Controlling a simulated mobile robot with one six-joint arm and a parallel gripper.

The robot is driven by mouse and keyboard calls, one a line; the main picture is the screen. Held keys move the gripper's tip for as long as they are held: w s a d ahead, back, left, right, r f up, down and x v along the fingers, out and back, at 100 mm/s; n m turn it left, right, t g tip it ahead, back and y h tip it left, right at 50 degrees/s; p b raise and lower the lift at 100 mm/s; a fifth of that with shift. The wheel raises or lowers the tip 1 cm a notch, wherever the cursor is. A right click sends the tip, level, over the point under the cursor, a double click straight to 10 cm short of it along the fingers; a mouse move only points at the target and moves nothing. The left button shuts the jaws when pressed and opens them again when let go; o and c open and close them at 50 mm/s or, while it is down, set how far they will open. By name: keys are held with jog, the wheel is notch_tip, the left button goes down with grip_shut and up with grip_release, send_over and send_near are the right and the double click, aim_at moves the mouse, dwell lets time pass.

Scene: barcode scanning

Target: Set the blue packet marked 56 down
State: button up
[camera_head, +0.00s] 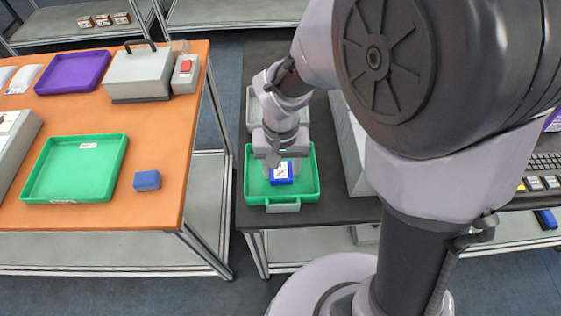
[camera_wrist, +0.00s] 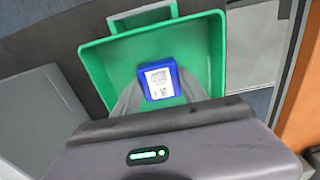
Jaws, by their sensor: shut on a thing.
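The blue packet (camera_head: 281,173) has a white label on its top face; the number is too small to read. It also shows in the wrist view (camera_wrist: 158,80), label facing the camera. My gripper (camera_head: 282,168) points down over the green tray (camera_head: 308,194) on the dark table, shut on the blue packet. In the wrist view the fingers (camera_wrist: 160,95) are on both sides of the packet. The packet is within the tray's outline; I cannot tell whether it touches the tray floor.
On the orange table (camera_head: 165,220) at left are another green tray (camera_head: 75,168), a blue block (camera_head: 147,180), a purple tray (camera_head: 73,72) and a grey case (camera_head: 138,74). A grey box (camera_head: 351,145) stands right of the tray. A keyboard (camera_head: 545,165) is far right.

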aim_at(283, 171)
jog(key=o, duration=1.5)
notch_tip(283, 171, up, 14)
jog(key=p, duration=0.6)
jog(key=s+d+r+m+t, duration=0.1)
jog(key=s+d+r+t, duration=0.1)
jog(key=s+r, duration=0.1)
jog(key=s+d+r+m+t+y, duration=0.1)
jog(key=s+d+r+t, duration=0.1)
jog(key=s+r, duration=0.1)
jog(key=s+d+r+m+t+y, duration=0.1)
jog(key=s+d+r+m, duration=0.1)
jog(key=s, duration=0.3)
jog(key=shift+s+d+r+t, duration=0.1)
jog(key=shift+d+r+t, duration=0.1)
jog(key=shift+r, duration=0.2)
jog(key=shift+d+r+t, duration=0.15)
jog(key=shift+r+t, duration=0.05)
jog(key=shift+r, duration=0.2)
